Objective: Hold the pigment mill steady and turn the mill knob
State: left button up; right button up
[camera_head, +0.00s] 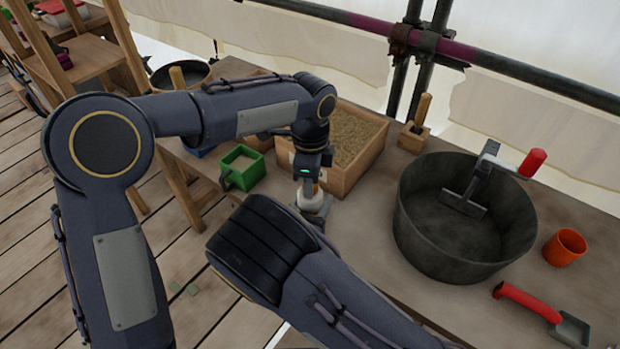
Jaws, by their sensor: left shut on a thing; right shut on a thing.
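The pigment mill (312,197) is a small, pale piece near the front edge of the bench, mostly hidden by my grippers. My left gripper (307,177) points down from above and is shut at the top of the mill, where the mill knob is; the knob itself is hidden between the fingers. My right gripper (317,210) comes in from below and is shut on the mill lower down. It is largely covered by my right wrist, so its exact hold cannot be seen.
Behind the mill stands a wooden box of grainy material (352,142), with a green container (241,167) to its left. A large dark tub (420,235), orange cup (565,247) and red-handled scoop (528,300) are at right. A scaffold pipe (470,52) runs behind.

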pick_arm(q)
jog(key=m, duration=0.6)
jog(key=shift+m, duration=0.3)
jog(key=m, duration=0.5)
jog(key=shift+m, duration=0.3)
jog(key=o, duration=1)
jog(key=shift+r, duration=0.15)
notch_tip(320, 180, up, 12)
